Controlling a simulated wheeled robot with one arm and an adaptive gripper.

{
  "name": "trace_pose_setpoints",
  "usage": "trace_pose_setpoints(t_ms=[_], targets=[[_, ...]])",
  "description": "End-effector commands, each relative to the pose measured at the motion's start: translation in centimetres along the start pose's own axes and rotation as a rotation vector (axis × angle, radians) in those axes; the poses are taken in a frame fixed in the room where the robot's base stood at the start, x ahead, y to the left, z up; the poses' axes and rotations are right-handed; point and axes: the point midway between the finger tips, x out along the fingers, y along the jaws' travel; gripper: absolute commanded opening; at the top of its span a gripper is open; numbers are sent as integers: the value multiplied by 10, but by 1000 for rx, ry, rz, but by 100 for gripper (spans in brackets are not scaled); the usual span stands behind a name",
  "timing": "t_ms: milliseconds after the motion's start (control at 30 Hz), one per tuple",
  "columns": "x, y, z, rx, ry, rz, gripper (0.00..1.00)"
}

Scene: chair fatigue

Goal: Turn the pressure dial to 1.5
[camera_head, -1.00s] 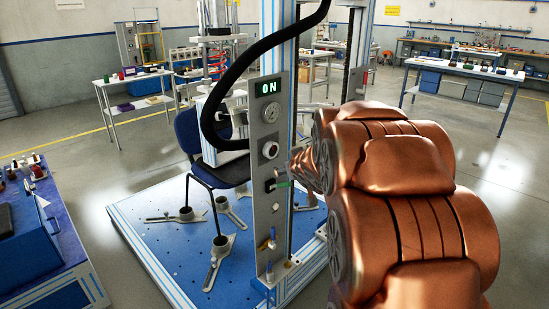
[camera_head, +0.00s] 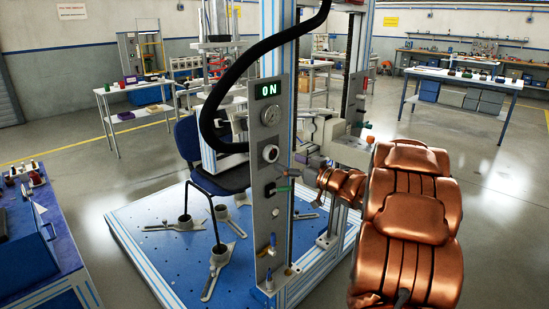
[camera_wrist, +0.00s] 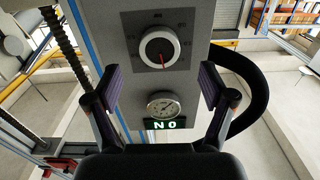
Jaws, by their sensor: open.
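The pressure dial (camera_head: 270,153) is a round knob with a pale rim on a dark plate of the grey upright panel (camera_head: 263,215). In the wrist view, which is upside down, the dial (camera_wrist: 159,47) has a red pointer toward the picture's bottom; its scale numbers are too small to read. My gripper (camera_wrist: 162,85) is open, its two dark fingers apart with nothing between them. The dial shows beyond the fingertips, with no visible contact. In the head view my gripper (camera_head: 297,168) is just right of the panel, partly hidden by my wrist.
A pressure gauge (camera_head: 269,115) and a lit ON display (camera_head: 268,90) are above the dial. A green-tipped lever (camera_head: 282,188) is below it. A thick black hose (camera_head: 222,95) curves beside the panel. A chair (camera_head: 190,140) stands on the blue platform behind.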

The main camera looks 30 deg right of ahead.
Motion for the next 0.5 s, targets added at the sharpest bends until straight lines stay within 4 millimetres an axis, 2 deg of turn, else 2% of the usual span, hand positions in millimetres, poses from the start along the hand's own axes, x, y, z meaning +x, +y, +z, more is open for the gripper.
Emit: trace_pose_setpoints(t_ms=[300, 500], targets=[[44, -1, -1, -2, 0, -1, 82], [61, 0, 0, -1, -2, 1, 82]])
